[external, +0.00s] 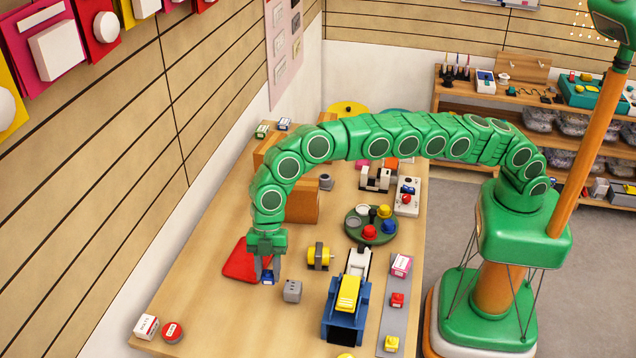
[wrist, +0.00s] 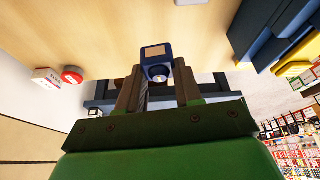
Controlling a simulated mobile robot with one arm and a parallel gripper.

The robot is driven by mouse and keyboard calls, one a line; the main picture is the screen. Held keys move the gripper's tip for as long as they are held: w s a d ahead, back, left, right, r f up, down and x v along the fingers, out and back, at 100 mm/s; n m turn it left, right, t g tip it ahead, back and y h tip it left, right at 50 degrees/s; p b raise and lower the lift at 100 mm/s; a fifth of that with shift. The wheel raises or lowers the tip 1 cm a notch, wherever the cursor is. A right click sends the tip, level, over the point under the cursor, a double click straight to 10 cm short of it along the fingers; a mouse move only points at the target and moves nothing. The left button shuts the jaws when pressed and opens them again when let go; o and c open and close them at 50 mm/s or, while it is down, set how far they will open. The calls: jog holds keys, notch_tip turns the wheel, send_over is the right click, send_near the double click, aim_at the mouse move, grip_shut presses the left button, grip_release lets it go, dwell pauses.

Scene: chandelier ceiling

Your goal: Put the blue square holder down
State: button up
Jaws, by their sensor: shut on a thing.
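The blue square holder (external: 267,277) is between the fingertips of my gripper (external: 266,266), low over the wooden table (external: 215,310). In the wrist view the holder (wrist: 156,64) is a small blue block with a pale square on one face and a round grey knob or hole on another. My gripper (wrist: 158,84) is shut on it, with one finger at each side. I cannot tell whether the holder's underside touches the tabletop.
A red pad (external: 238,262) lies just left of my gripper. A grey cube (external: 292,291) stands close on the right, with a yellow spool-like part (external: 319,256) behind it. A blue and yellow device (external: 346,300) stands farther right. The table's front left is mostly clear.

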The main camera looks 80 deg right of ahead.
jog(key=s+a+f+n+g, duration=0.1)
jog(key=s+a+f+n, duration=0.15)
jog(key=s+a, duration=0.25)
jog(key=shift+w+f, duration=0.15)
jog(key=shift+f, duration=4.1)
jog(key=shift+f, duration=0.1)
jog(key=o, duration=1.1)
jog(key=v, duration=1.2)
